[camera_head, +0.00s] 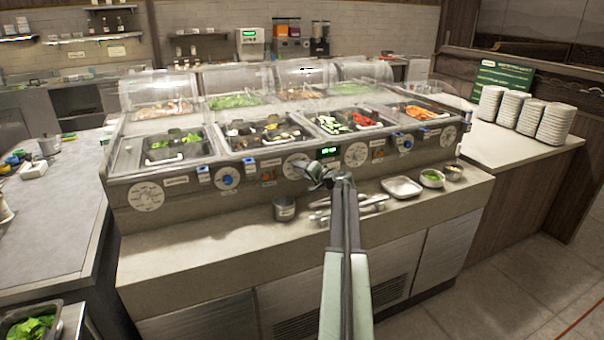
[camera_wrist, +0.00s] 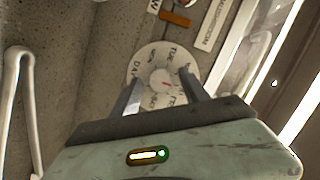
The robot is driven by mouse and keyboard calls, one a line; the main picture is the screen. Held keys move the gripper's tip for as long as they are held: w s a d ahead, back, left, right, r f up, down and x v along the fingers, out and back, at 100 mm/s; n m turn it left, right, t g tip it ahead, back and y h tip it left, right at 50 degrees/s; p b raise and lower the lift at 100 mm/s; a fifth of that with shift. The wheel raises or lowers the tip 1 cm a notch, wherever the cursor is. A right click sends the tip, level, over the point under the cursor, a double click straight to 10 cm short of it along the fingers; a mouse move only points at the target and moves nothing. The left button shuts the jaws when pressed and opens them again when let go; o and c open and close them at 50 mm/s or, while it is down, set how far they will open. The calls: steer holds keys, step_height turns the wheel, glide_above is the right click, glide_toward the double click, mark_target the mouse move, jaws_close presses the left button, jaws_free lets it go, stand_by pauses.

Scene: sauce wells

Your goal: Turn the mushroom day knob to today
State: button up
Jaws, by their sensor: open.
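In the wrist view a round pale day dial (camera_wrist: 141,64) with lettering around its rim, "TUE" among it, lies straight ahead. A label strip (camera_wrist: 213,24) nearby seems to read "MUSHROOM". My gripper (camera_wrist: 160,88) is open, with one finger on each side of the knob in the picture. Contact cannot be told. In the head view my gripper (camera_head: 321,174) is in front of the counter's panel, beside a white dial (camera_head: 293,167) that it may partly cover.
A metal cup (camera_head: 284,208), tongs (camera_head: 372,199), a white tray (camera_head: 402,187) and small bowls (camera_head: 432,178) stand on the ledge below. Stacked plates (camera_head: 556,124) stand at right.

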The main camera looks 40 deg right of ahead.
jaws_close()
steer(key=shift+d+m, duration=0.1)
steer(key=shift+m, duration=0.2)
steer(key=shift+f+m+t+b, duration=0.25)
steer(key=shift+m+t+b, duration=0.25)
steer(key=shift+m+b, duration=0.65)
steer(key=m+b, duration=0.2)
steer(key=m+t+y+b, duration=0.1)
steer(key=m, duration=0.1)
steer(key=shift+f+m+t+b, duration=0.15)
steer(key=shift+m+t+b, duration=0.15)
steer(key=shift+m+b, duration=0.05)
steer(key=m+t+b, duration=0.1)
steer(key=m+b, duration=0.2)
steer(key=m, duration=0.1)
steer(key=shift+m, duration=0.3)
steer(key=shift+m+t+h+b, duration=0.35)
steer(key=shift+m+h+b, duration=0.2)
steer(key=shift+m, duration=0.75)
steer(key=shift+m+t+h+b, duration=0.35)
steer(key=shift+m+h+b, duration=0.15)
steer(key=shift+m, duration=0.8)
jaws_free()
